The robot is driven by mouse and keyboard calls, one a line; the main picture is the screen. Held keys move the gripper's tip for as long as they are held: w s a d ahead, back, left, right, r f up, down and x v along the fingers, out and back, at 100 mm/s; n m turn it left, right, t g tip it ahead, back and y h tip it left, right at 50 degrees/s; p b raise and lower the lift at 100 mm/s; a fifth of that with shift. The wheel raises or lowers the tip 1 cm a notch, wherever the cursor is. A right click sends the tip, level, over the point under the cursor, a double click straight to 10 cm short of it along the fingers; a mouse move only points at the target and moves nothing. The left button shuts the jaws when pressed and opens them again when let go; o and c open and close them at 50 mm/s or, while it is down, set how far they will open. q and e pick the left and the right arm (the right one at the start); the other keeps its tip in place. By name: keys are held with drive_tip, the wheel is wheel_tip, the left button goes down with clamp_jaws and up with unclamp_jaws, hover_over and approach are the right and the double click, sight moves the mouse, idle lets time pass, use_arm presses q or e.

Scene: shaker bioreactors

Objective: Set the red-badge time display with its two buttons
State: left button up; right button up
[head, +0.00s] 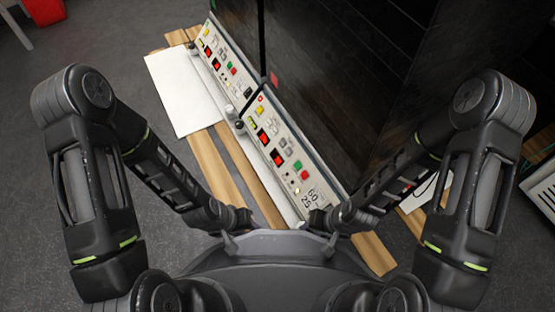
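A red square badge (274,78) sits on the dark cabinet near the top end of the nearer control panel (287,130). That panel carries two red-lit displays, an upper one (263,137) and a lower one (277,157); their digits are too small to read, and I cannot tell which shows time. Small grey buttons (285,147), a green button (298,165) and a red button (305,175) lie beside and below them. My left gripper (235,238) is low, left of the panel's near end. My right gripper (318,219) is at the panel's near end, by the printed numbers 60 and 25 (311,198). Finger openings are unclear.
A similar farther panel (222,57) continues up-left. Tall dark cabinets (350,60) rise behind both panels. A white board (184,92) and wooden planks (212,165) lie in front. Open grey floor (100,50) is at left; a red object (46,11) stands far left.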

clamp_jaws()
idle(1.5)
